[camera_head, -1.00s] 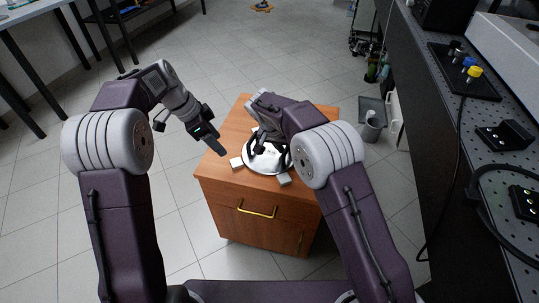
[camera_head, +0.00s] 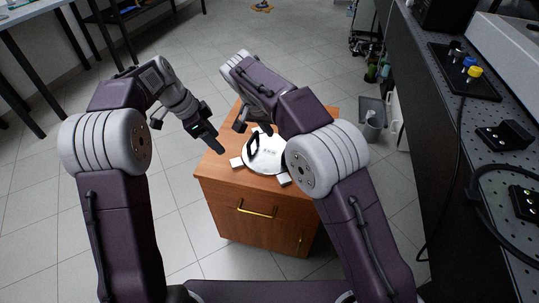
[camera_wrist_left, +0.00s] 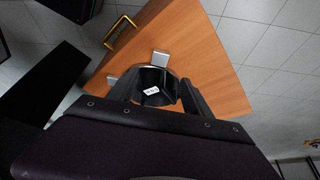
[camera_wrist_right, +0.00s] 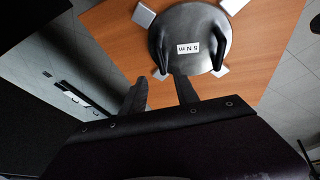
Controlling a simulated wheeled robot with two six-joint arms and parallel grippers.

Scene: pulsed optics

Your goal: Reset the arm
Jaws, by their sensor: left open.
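A round disc (camera_head: 268,160) with a black upright handle and printed marks lies on a wooden cabinet (camera_head: 215,165). In the right wrist view the disc (camera_wrist_right: 196,22) looks dark, with two handles and a white label. In the left wrist view part of it (camera_wrist_left: 150,77) shows between my fingers; the rest is hidden. My left gripper (camera_head: 217,144) is open and empty, above the cabinet's left edge, apart from the disc. My right gripper (camera_wrist_right: 160,90) has its fingers apart and nothing between them, clear of the disc; in the head view my right arm partly hides it.
Small pale blocks (camera_head: 236,163) sit around the disc's edge. The cabinet has a yellow drawer handle (camera_head: 255,212). A black bench (camera_head: 480,150) with devices and cables runs along the right. A grey bin (camera_head: 372,122) stands behind. The floor left of the cabinet is clear.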

